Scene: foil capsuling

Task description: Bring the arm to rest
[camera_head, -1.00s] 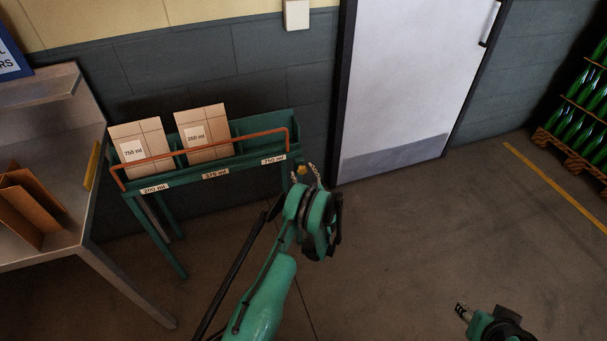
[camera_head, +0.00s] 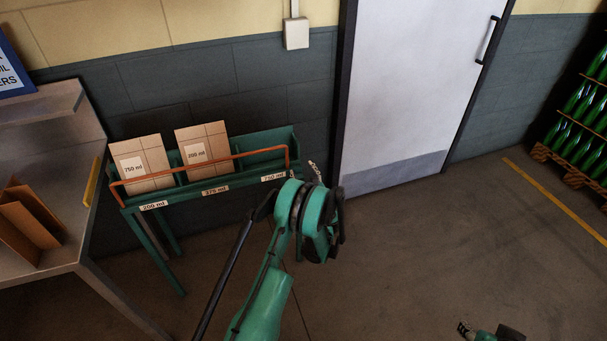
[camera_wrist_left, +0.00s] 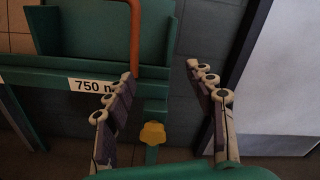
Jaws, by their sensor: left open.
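My left gripper (camera_head: 315,172) is open and empty beside the right end of the green rack (camera_head: 265,143) in the head view. Its spread fingers also show in the left wrist view (camera_wrist_left: 161,80), with the rack's corner and 750 ml label (camera_wrist_left: 92,86) beyond the left finger. A yellow knob (camera_wrist_left: 153,133) shows between the fingers there. My right gripper (camera_head: 466,328) is at the bottom edge of the head view, too small and cut off to tell its opening.
A carton marked 750 ml (camera_head: 142,165) stands in the rack's left slot, one marked 200 ml (camera_head: 203,154) in the middle; the right slot looks empty. A metal table (camera_head: 75,235) is at left, a door (camera_head: 405,80) behind. Green bottles (camera_head: 588,105) stand at far right. Open floor lies at right.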

